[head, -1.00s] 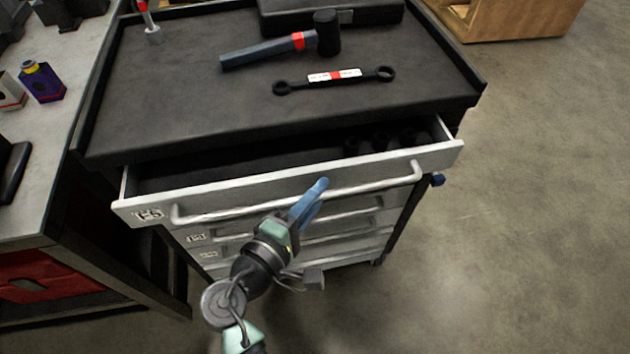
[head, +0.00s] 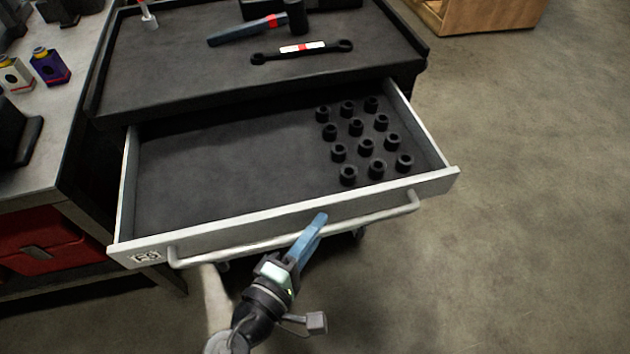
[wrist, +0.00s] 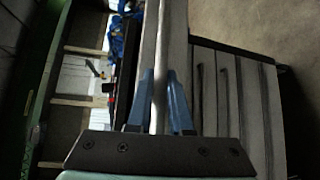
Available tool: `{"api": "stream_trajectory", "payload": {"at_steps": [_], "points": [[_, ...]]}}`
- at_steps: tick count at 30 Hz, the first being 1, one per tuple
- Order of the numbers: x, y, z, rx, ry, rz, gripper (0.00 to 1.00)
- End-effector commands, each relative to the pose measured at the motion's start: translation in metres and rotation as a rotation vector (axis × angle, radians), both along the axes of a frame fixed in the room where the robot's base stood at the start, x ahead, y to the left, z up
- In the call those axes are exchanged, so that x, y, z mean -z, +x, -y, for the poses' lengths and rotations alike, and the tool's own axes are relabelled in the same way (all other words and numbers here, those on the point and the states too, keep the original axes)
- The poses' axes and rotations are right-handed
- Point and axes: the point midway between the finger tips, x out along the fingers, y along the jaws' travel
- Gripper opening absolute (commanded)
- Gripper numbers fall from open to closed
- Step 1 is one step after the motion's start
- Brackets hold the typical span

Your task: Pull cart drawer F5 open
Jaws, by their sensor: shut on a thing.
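Cart drawer F5 (head: 290,219) is the top drawer of the tool cart and stands well open in the head view. Its label is at the left end of its front. A long bar handle (head: 372,222) runs along the front. My gripper (head: 312,232) is shut on this handle near its middle, its blue fingers reaching up in front of the drawer face. In the wrist view the two fingers (wrist: 164,105) stand on either side of the handle bar (wrist: 159,75). Several black sockets (head: 357,127) stand in the right part of the drawer; the left part is bare.
The cart top (head: 170,70) holds a hammer (head: 245,31) and a wrench (head: 301,51). A wooden box (head: 490,16) is at the back right. The floor at right is clear.

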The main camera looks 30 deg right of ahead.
Motion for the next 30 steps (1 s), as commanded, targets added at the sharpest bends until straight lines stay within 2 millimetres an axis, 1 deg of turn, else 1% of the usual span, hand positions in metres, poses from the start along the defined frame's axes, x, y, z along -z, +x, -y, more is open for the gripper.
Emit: {"api": "stream_trajectory", "payload": {"at_steps": [8,9,10,23,26,30], "points": [[0.000,0.001,-0.001,-0.004,0.000,0.001,0.00],[0.000,0.001,-0.001,-0.004,0.000,0.002,0.26],[0.000,0.001,-0.001,-0.004,0.000,0.001,0.30],[0.000,0.000,-0.001,-0.001,-0.001,0.001,0.30],[-0.001,-0.003,-0.007,-0.002,-0.001,0.000,0.30],[-0.003,-0.014,-0.028,-0.006,0.001,0.000,0.30]]}}
